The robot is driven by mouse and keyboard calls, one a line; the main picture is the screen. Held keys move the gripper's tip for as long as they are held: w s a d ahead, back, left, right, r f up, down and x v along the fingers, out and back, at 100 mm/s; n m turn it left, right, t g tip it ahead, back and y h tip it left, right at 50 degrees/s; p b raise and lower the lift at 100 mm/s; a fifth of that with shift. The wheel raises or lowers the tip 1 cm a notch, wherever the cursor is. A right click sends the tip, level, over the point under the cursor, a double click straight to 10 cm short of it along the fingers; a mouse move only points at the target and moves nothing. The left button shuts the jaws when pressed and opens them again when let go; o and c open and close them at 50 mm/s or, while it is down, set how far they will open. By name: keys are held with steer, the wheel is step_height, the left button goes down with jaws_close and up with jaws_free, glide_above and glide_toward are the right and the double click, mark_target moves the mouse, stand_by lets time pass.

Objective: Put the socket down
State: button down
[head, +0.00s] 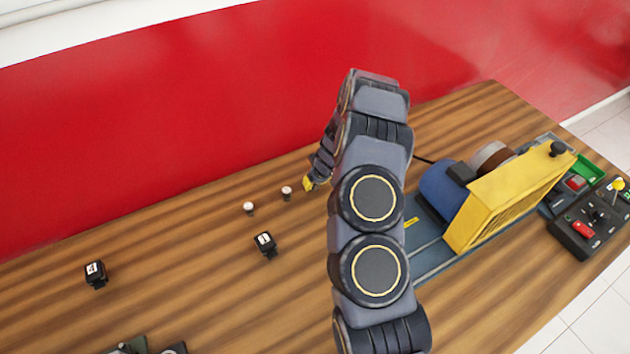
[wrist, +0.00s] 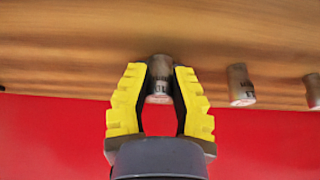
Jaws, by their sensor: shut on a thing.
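My gripper (wrist: 160,98) has yellow fingers shut on a small metallic cylindrical socket (wrist: 160,76) with dark lettering. The socket sits between the fingertips, close to the wooden table (wrist: 70,55); I cannot tell whether it touches the wood. In the head view my gripper (head: 309,184) is near the back of the table, and the held socket is hidden there. Two other sockets (head: 248,207) (head: 286,192) stand on the table to the left of my gripper. In the wrist view, one similar socket (wrist: 240,85) stands to its right and another (wrist: 313,91) is cut by the right edge.
Small black blocks (head: 265,243) (head: 95,273) sit on the table to the left. A yellow and blue machine (head: 505,195) and a black control box (head: 590,218) stand at the right. A red wall (head: 200,110) runs behind the table. Bare wood lies between the blocks.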

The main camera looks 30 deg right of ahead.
steer(key=c, duration=1)
jaws_free()
steer(key=shift+c, duration=0.2)
steer(key=v, duration=1.2)
steer(key=s+a+r+n+g+y, duration=0.1)
steer(key=s+a+r, duration=0.3)
steer(key=a+r, duration=0.25)
steer(key=s+a+r+g+y, duration=0.1)
steer(key=s+a+r, duration=0.45)
steer(key=a, duration=0.25)
steer(key=s+a+r+g+h, duration=0.1)
steer(key=s+r+g, duration=0.1)
steer(key=s, duration=0.8)
steer(key=s+a+r+m+g+h, duration=0.1)
steer(key=s+r, duration=0.4)
steer(key=s, duration=0.6)
steer(key=shift+g, duration=0.7)
steer(key=shift+a+r, duration=0.1)
